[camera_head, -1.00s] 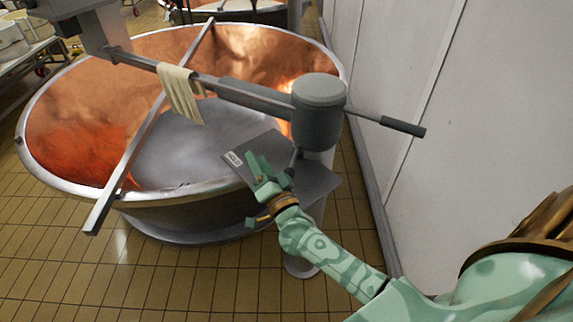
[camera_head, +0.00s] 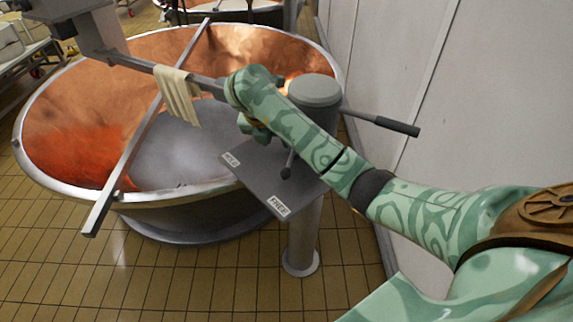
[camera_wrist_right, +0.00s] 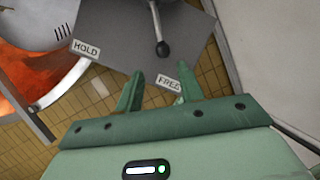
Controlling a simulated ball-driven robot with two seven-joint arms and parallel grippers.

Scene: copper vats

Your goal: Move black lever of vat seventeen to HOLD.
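The black lever (camera_head: 287,165) hangs from the grey post head over a grey plate (camera_head: 262,178). The plate carries a HOLD label (camera_head: 230,159) at left and a FREE label (camera_head: 279,206) at front. In the right wrist view the lever's round knob (camera_wrist_right: 162,48) points toward the FREE label (camera_wrist_right: 169,83), with the HOLD label (camera_wrist_right: 86,48) off to the left. My right gripper (camera_wrist_right: 162,77) is open and empty, its fingers short of the knob and apart from it. In the head view my right forearm hides most of that gripper. My left gripper is not in view.
The copper vat (camera_head: 60,110) fills the left, with a metal bar (camera_head: 150,125) across it and a cloth (camera_head: 178,97) on the beam. A dark-gripped handle (camera_head: 397,126) sticks out right of the post head (camera_head: 314,92). A white wall (camera_head: 480,90) stands close at right.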

